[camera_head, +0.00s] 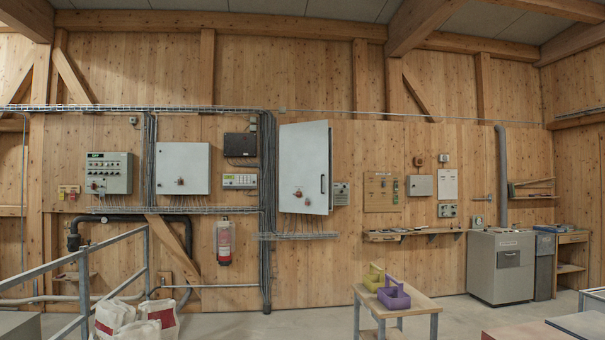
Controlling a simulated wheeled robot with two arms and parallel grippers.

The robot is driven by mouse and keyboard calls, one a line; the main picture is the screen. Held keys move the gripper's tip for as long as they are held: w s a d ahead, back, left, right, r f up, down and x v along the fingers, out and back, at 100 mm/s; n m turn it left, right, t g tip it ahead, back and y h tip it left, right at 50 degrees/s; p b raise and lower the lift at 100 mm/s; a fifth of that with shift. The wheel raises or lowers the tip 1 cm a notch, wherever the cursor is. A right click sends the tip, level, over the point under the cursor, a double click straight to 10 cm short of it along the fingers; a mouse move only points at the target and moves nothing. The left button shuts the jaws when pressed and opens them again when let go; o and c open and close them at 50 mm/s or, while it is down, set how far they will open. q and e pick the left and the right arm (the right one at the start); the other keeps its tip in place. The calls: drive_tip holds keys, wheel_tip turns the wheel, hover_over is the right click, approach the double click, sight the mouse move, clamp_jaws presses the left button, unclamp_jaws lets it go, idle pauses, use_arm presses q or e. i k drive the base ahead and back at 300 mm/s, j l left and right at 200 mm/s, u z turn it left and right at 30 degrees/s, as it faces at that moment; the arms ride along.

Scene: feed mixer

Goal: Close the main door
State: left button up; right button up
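A light grey wall cabinet with a door (303,165) hangs on the wooden wall, a little right of the picture's middle. The door looks ajar: its face is skewed to the wall and a narrow side strip shows at its right edge. A dark upright handle (323,184) sits near that right edge, and a small red switch (298,193) is on the face. The inside of the cabinet cannot be seen. Neither of my grippers is in view.
A wooden table (426,303) with yellow and purple carriers (393,294) stands on the floor, right of the cabinet. A metal railing (75,258) and white bags (137,318) are at the left. A grey machine (500,267) stands at the right. Floor below the cabinet looks clear.

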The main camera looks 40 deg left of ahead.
sight(304, 146)
drive_tip(key=i+j+u, duration=0.25)
drive_tip(key=i+j, duration=0.15)
drive_tip(key=i+j+u, duration=0.55)
drive_tip(key=i, duration=0.4)
drive_tip(key=i+j+u, duration=0.15)
drive_tip(key=i+u, duration=0.15)
drive_tip(key=i, duration=0.2)
drive_tip(key=i+u, duration=0.25)
drive_tip(key=i, duration=2.75)
drive_tip(key=i+j+z, duration=0.1)
drive_tip(key=i+z, duration=0.3)
drive_tip(key=i, duration=0.15)
drive_tip(key=i+j+z, duration=0.8)
drive_tip(key=i, duration=0.15)
drive_tip(key=i+l, duration=0.05)
